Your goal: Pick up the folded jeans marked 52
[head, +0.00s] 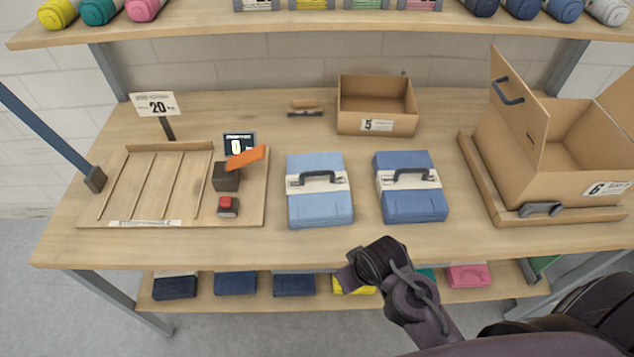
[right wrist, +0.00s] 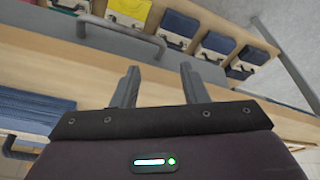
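Two folded jeans with white bands and dark handles lie side by side on the table in the head view. The left pair (head: 320,207) is light blue; the right pair (head: 413,205) is a darker blue. I cannot read a 52 on either. My right gripper (head: 352,273) is in front of the table's front edge, below and apart from both pairs. In the right wrist view its two fingers (right wrist: 157,88) are spread with nothing between them. Part of a blue folded pair (right wrist: 32,112) shows at the left there. My left gripper is not in view.
A wooden board with slats (head: 155,185) and a 20 sign (head: 156,104) is at left. An open box marked 5 (head: 376,107) stands behind the jeans; a larger box marked 6 (head: 570,165) is at right.

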